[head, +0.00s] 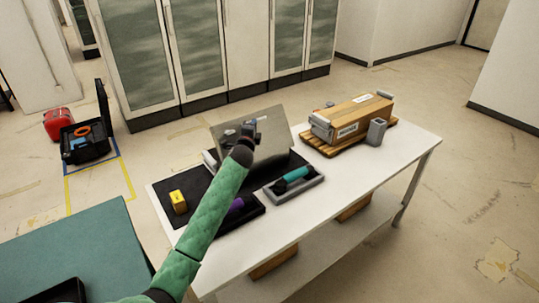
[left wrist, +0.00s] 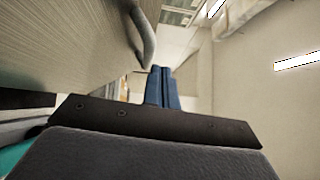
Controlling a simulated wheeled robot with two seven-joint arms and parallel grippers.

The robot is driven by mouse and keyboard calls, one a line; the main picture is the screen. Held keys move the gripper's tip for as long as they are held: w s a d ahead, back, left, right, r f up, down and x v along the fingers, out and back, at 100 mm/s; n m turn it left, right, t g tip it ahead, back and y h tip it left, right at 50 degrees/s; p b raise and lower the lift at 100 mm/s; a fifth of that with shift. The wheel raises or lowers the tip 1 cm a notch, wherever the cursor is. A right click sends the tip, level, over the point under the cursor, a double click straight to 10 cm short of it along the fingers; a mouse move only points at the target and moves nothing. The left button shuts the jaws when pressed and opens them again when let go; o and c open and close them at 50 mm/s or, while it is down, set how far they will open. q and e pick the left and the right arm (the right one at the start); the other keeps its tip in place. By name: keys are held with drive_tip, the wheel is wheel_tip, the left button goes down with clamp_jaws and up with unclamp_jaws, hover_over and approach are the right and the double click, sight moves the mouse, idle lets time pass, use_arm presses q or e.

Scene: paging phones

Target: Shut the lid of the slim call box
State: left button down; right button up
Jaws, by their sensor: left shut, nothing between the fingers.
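The slim call box (head: 208,160) stands on a black mat on the white table, mostly hidden behind my left arm. Its lid (head: 272,122) is a shiny grey panel, raised and tilted back. My left gripper (head: 251,124) is shut and empty, in front of the lid's middle in the head view. In the left wrist view the blue-grey fingers (left wrist: 162,88) are together. A broad grey surface, likely the lid (left wrist: 70,45), fills the upper left beside them, with a curved grey edge near the fingertips. I cannot tell whether they touch.
A yellow block (head: 178,201) and a purple handset (head: 237,205) lie left and front. A teal handset (head: 294,178) lies in a grey tray (head: 315,184). The table's right end is clear.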

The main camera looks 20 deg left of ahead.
sight(239, 122)
use_arm(q)
drive_tip(key=shift+n+g, duration=0.5)
drive_tip(key=shift+g, duration=0.1)
drive_tip(key=w+a, duration=0.2)
drive_tip(key=w+a+f, duration=0.1)
drive_tip(key=w+a, duration=0.1)
drive_tip(key=a, duration=0.1)
drive_tip(key=w+a+f, duration=0.1)
drive_tip(key=w+a, duration=0.1)
drive_tip(key=shift+w+a+b, duration=0.1)
drive_tip(key=shift+a+b, duration=0.2)
drive_tip(key=shift+a, duration=0.1)
drive_tip(key=w+a+f+n+b, duration=0.1)
drive_tip(key=w+a+f+b, duration=0.1)
drive_tip(key=w+a+f, duration=0.3)
drive_tip(key=shift+a+f+g, duration=0.4)
drive_tip(key=shift+a+f, duration=0.35)
drive_tip(key=shift+f, duration=0.15)
use_arm(e)
drive_tip(key=w+a+r, duration=0.2)
drive_tip(key=w+r, duration=0.2)
drive_tip(key=shift+a+r, duration=0.2)
drive_tip(key=shift+r, duration=0.1)
use_arm(q)
drive_tip(key=shift+w, duration=0.1)
use_arm(e)
drive_tip(key=shift+s, duration=0.4)
